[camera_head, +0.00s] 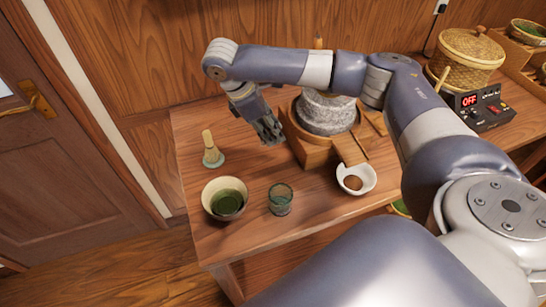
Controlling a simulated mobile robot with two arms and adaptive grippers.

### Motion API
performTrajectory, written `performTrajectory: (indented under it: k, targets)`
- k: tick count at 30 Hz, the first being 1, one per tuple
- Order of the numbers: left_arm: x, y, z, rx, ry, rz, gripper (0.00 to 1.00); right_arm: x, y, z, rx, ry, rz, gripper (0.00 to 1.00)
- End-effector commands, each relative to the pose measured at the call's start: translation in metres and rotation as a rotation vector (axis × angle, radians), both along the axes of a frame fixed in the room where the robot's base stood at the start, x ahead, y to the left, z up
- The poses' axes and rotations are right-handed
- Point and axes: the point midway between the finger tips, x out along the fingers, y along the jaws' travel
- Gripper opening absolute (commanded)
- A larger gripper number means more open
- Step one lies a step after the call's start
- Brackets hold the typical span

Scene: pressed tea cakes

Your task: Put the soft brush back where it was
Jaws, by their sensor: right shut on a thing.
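My right gripper (270,131) hangs over the table (245,254), just left of the stone mill (327,112) and its wooden base. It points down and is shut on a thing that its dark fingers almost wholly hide. This seems to be the soft brush, but I cannot make out its bristles or handle. No other soft brush shows clearly on the table. My left gripper is not in view.
A bamboo whisk (208,142) stands on a small holder at the left. In front are a bowl of green tea (213,186), a glass cup (280,206) and a white spouted bowl (366,187).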

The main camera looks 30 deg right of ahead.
Motion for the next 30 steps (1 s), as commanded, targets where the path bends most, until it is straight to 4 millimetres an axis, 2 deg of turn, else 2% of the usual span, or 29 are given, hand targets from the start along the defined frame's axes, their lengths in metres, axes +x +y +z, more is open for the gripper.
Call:
performTrajectory:
  k: [3, 8, 16, 27, 30]
  targets:
    - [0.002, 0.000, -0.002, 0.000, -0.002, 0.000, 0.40, 0.009, -0.012, -0.001, 0.007, -0.003, 0.097, 0.07]
    - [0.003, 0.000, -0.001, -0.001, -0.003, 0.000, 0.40, 0.015, -0.019, -0.004, 0.012, -0.002, 0.159, 0.07]
    - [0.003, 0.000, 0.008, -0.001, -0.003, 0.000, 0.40, 0.015, -0.019, -0.050, 0.012, 0.000, 0.168, 0.07]
    - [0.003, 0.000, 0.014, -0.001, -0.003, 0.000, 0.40, 0.014, -0.019, -0.094, 0.013, 0.000, 0.167, 0.07]
    - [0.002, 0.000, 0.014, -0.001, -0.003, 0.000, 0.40, 0.015, -0.019, -0.100, 0.014, -0.002, 0.168, 0.07]
